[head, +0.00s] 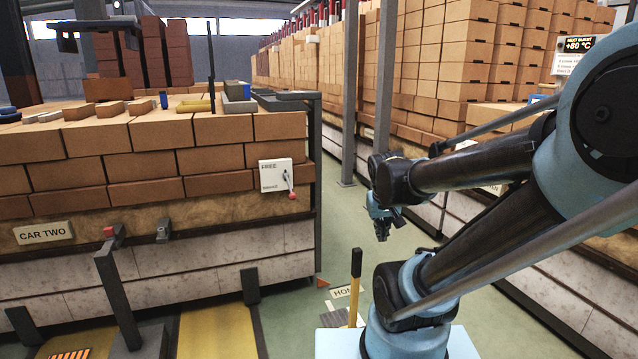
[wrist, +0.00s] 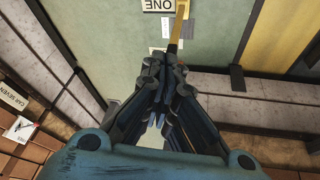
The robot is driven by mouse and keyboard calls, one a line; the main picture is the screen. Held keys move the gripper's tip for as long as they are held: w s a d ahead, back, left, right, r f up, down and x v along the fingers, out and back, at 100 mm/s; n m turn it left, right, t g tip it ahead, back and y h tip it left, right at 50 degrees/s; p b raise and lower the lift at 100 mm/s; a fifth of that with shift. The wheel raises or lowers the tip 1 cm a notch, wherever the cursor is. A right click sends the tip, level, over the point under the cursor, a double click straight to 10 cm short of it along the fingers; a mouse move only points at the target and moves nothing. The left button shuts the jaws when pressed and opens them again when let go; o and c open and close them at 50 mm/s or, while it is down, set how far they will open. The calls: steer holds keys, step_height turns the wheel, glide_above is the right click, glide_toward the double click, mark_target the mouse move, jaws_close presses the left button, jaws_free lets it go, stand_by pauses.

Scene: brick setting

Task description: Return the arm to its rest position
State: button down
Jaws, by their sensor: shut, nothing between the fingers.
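My gripper (head: 382,232) hangs from the folded arm at the middle of the head view, pointing down over the green floor. It is apart from the brick stacks on both sides. In the wrist view the fingers of my gripper (wrist: 163,62) come together at the tips with nothing between them. The arm's dark links and blue joints fill the right of the head view. Part of the floor below is hidden behind them.
A brick-laden car (head: 150,240) labelled CAR TWO stands at left, with a white switch box (head: 282,175) on its side. Tall brick stacks (head: 465,50) line the right. A yellow post (head: 355,285) rises near my base. Green floor (head: 338,220) is open between the cars.

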steer(key=s+f+g+y, duration=0.1)
steer(key=s+f+g, duration=0.1)
steer(key=s, duration=0.9)
steer(key=shift+s+d+f, duration=0.15)
steer(key=shift+d+f, duration=0.2)
steer(key=shift+f, duration=0.15)
